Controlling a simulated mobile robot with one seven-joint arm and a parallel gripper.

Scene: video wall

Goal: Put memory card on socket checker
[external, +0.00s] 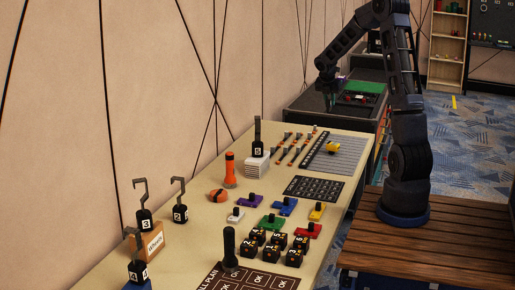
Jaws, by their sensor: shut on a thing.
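My gripper (331,101) is at the far end of my arm, pointing down over the dark bench at the back. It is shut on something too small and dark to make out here. I cannot pick out the memory card or the socket checker for sure at this distance. A green panel (368,87) lies on the dark bench (303,103) to the right of my gripper, with small coloured parts in front of it. A purple thing (342,79) shows just behind my gripper.
The long beige table (190,243) in front holds an orange torch (230,170), several black hooked weights, coloured blocks with black knobs, numbered black cubes (294,258) and a grey board (345,155). A wall runs along the left. Shelves (447,50) stand at the back right.

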